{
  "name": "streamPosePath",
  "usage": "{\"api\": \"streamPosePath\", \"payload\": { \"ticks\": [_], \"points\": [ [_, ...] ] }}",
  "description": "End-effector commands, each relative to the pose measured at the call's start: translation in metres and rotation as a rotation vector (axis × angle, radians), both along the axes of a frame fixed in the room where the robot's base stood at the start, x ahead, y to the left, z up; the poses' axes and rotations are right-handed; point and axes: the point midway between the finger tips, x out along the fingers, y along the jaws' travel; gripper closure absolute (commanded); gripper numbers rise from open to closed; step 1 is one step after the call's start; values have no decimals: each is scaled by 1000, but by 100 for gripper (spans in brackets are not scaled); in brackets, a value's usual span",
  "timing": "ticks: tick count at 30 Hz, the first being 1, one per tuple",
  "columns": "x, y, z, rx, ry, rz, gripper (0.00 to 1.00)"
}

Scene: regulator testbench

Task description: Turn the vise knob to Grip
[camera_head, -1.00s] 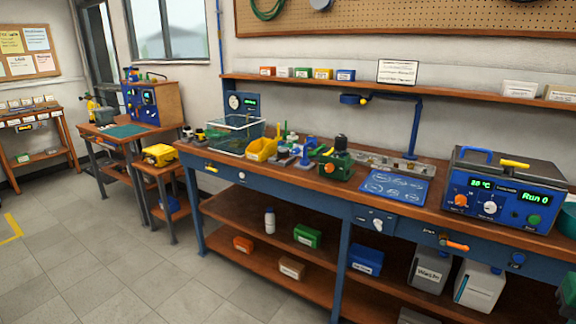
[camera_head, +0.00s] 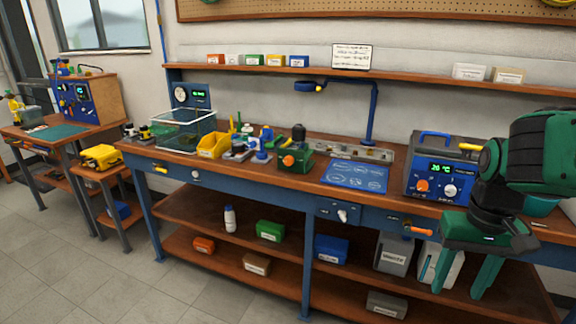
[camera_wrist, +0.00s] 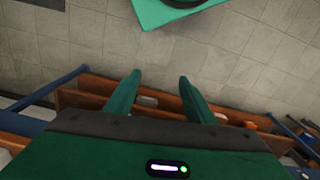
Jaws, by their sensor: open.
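A green block-like device with an orange knob and black top (camera_head: 295,155) stands on the bench (camera_head: 250,181); it looks like the vise. A white knob (camera_head: 342,215) is on a blue panel on the bench's front edge. Labels are too small to read, so I cannot tell which knob has the Grip setting. My gripper (camera_head: 460,285) is at the right, in front of the bench and below its top, fingers pointing down. It is open and empty, well apart from both knobs. In the wrist view, my gripper (camera_wrist: 160,78) has bare fingers above shelf edges and floor.
An orange handle (camera_head: 418,231) sticks out of the bench front, near my gripper. A blue instrument box (camera_head: 440,167) stands behind my arm. A blue mat (camera_head: 355,176) and a yellow bin (camera_head: 213,145) lie on the bench. The floor at the left is clear.

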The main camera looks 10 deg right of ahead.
Motion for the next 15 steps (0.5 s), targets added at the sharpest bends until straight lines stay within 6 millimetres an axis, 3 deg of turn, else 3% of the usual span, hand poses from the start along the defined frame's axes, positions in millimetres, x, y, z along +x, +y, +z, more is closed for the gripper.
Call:
{"api": "streamPosePath", "payload": {
  "ticks": [15],
  "points": [
    [169, -41, -49, -265, 134, 719, 51]
  ]
}}
